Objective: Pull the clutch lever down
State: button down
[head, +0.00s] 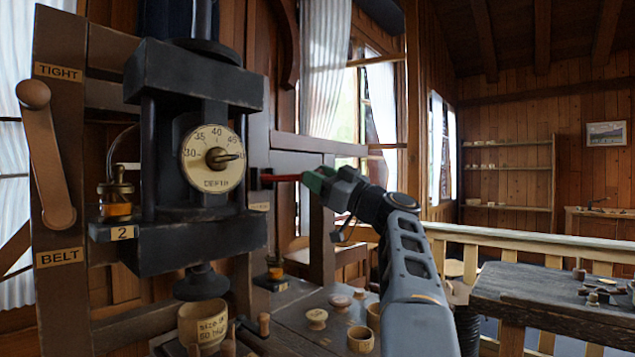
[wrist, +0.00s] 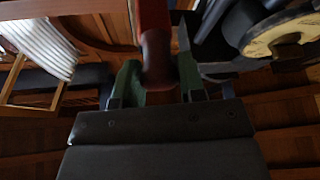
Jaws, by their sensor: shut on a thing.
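The clutch lever (head: 284,178) is a thin red bar that sticks out to the right from the dark machine post, about level. My gripper (head: 314,180) has green fingers and is shut on its outer end. In the wrist view the lever (wrist: 153,30) comes down from the top edge, red above and darker brown at its end. That end lies between the green fingers of my gripper (wrist: 157,82). Where the lever enters the post is only partly clear.
A press with a round depth dial (head: 214,158) stands left of the lever. A wooden belt lever (head: 48,155) is at far left. Below are a bench (head: 325,335) with turned cups and spools, and a small oil cup (head: 275,268). A railing (head: 480,236) stands at right.

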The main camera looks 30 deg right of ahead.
jog(key=shift+w+f, duration=0.1)
jog(key=shift+f, duration=0.25)
jog(key=c, duration=1.1)
grip_release()
jog(key=o, duration=0.4)
jog(key=shift+r, duration=0.15)
jog(key=shift+s, duration=0.2)
jog(key=b+v, duration=0.2)
jog(key=v, duration=1.1)
jog(key=shift+s+d+b, duration=0.15)
jog(key=shift+s+b, duration=0.1)
jog(key=shift+b, duration=0.15)
